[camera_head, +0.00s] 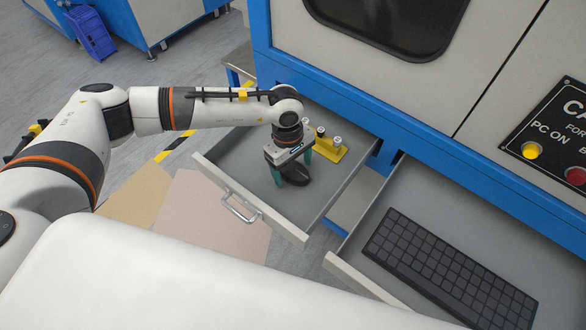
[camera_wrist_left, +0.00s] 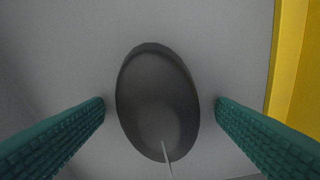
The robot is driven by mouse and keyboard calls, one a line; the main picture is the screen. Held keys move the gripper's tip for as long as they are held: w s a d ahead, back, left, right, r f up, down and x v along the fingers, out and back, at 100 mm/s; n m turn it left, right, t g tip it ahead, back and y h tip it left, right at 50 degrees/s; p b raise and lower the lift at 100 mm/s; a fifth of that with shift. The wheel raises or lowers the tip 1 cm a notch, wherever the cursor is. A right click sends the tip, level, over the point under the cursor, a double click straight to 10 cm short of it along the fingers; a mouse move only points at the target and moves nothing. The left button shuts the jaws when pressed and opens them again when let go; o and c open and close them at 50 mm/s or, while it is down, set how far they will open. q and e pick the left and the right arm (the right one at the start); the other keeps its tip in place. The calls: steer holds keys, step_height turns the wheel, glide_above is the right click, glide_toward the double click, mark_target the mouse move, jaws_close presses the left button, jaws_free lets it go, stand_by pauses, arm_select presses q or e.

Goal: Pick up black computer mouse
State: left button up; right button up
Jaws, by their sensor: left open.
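The black computer mouse (camera_head: 296,171) lies in the open left drawer, partly hidden by my gripper in the head view. In the left wrist view the mouse (camera_wrist_left: 158,98) is a dark oval on the grey drawer floor, with a thin light line at its lower end. My left gripper (camera_head: 291,168) points down over the mouse. Its green fingers (camera_wrist_left: 160,115) are open, one on each side of the mouse, with a gap on both sides. My right gripper is not in view.
The grey drawer (camera_head: 318,205) has raised walls and a front handle (camera_head: 240,208). A yellow holder (camera_head: 330,150) with small cylinders stands close beside the mouse; its yellow side (camera_wrist_left: 296,70) shows in the wrist view. A second drawer at right holds a black keyboard (camera_head: 450,270). The blue-edged machine (camera_head: 400,135) rises behind.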

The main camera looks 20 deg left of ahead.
arm_select(q)
steer(key=c, duration=1.1)
steer(key=shift+r, duration=0.1)
